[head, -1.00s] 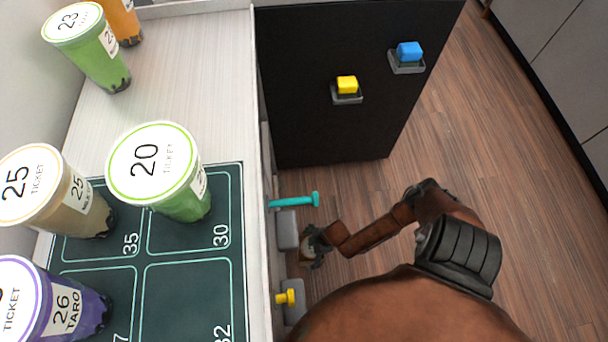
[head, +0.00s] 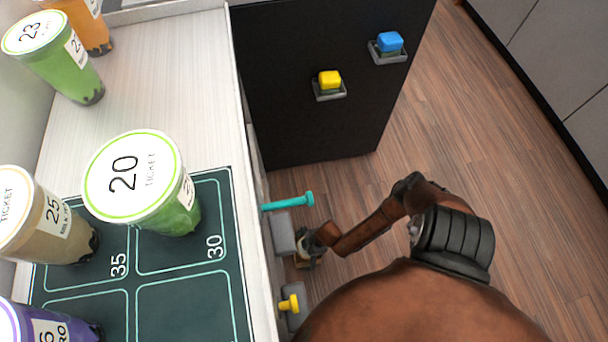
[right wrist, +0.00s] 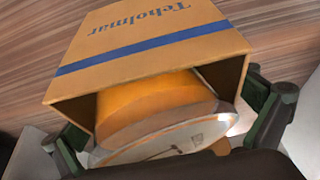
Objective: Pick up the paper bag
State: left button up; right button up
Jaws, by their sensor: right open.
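The paper bag (right wrist: 150,55) is orange-brown with a blue stripe and the word "Teholmar", upside down in the right wrist view. Its open mouth faces my wrist camera, and an orange cup (right wrist: 150,105) with a clear-rimmed lid sits inside it. My right gripper (right wrist: 168,120) is open, with one dark green finger at each side of the bag's mouth; I cannot tell whether they touch it. In the head view my right gripper (head: 312,246) is low beside the counter, and the bag is mostly hidden there. My left gripper is not in view.
Lidded cups, including green cup 20 (head: 142,185), stand on the dark numbered mat (head: 187,300) on the counter (head: 165,95). A teal handle (head: 288,201) and yellow knob (head: 289,303) stick out from its side. A black panel (head: 300,130) carries yellow and blue buttons. Floor at right is clear.

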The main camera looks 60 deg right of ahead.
aim_at(302, 251)
dwell(0.3)
jog(key=shift+d, duration=0.1)
jog(key=c, duration=1.2)
jog(key=shift+r, duration=0.15)
jog(key=shift+c, duration=0.3)
jog(key=shift+w+r, duration=0.1)
jog(key=shift+r, duration=0.1)
jog(key=shift+c, duration=1.4)
jog(key=shift+r+p, duration=0.35)
jog(key=shift+r, duration=0.05)
jog(key=r, duration=0.1)
jog(key=r+p, duration=0.2)
jog(key=shift+s+a+r, duration=0.25)
jog(key=shift+s+a, duration=0.05)
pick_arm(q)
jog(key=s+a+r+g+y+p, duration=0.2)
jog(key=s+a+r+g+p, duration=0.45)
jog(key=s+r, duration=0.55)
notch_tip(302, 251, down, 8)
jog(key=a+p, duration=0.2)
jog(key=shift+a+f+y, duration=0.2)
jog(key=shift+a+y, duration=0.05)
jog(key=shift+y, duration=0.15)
pick_arm(e)
jog(key=s+a+r, duration=0.6)
jog(key=s+r, duration=0.2)
jog(key=s, duration=0.3)
jog(key=shift+s+r, duration=0.25)
jog(key=shift+s, duration=0.15)
